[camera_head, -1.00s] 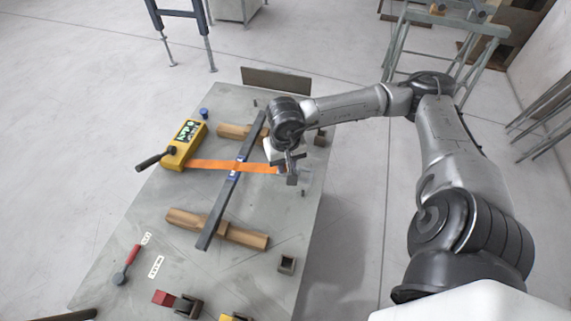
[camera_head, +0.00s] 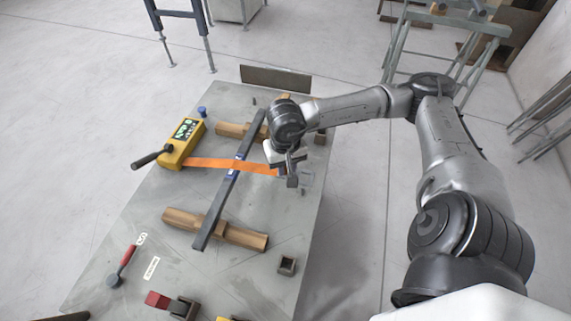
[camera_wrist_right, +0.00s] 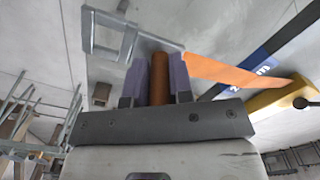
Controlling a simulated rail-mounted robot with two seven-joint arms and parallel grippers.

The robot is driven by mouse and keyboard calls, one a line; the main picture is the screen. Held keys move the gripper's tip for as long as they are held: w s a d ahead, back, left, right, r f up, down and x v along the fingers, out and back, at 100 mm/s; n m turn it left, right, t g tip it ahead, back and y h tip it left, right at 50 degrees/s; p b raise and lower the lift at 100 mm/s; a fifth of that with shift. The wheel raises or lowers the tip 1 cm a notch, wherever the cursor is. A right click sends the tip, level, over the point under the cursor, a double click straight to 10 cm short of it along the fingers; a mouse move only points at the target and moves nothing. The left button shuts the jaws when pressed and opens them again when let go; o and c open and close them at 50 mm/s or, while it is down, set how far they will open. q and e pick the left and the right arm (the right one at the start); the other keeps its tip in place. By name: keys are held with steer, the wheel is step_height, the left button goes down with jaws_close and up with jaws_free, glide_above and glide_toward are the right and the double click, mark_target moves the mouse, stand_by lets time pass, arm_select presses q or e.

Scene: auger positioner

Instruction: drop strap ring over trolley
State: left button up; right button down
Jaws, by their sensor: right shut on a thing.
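My right gripper (camera_head: 291,172) is over the table's right side, its pads shut around a brown-orange rod (camera_wrist_right: 160,78) at the end of the orange strap (camera_head: 225,164). A grey rectangular metal frame (camera_wrist_right: 110,40), seemingly the strap ring, sticks out beside the pads in the right wrist view. The strap runs from the yellow box (camera_head: 184,143) across a dark bar (camera_head: 228,187) to my gripper; it also shows in the right wrist view (camera_wrist_right: 225,75). I cannot single out the trolley. The space under my gripper is largely hidden. My left gripper is not in view.
The bar lies across two wooden blocks (camera_head: 240,235) on the grey table (camera_head: 150,235). A red-handled tool (camera_head: 122,266), a small square socket (camera_head: 287,265) and a red block (camera_head: 157,299) are nearer. An upright plate (camera_head: 276,79) stands at the far edge.

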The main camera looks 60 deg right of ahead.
mark_target(286, 173)
steer(key=shift+f+b, duration=1.15)
steer(key=shift+f, duration=0.7)
steer(key=shift+b, duration=0.45)
stand_by(0.4)
steer(key=shift+b, duration=0.4)
steer(key=shift+f, duration=0.15)
steer(key=shift+f+b, duration=0.9)
steer(key=shift+b, duration=0.05)
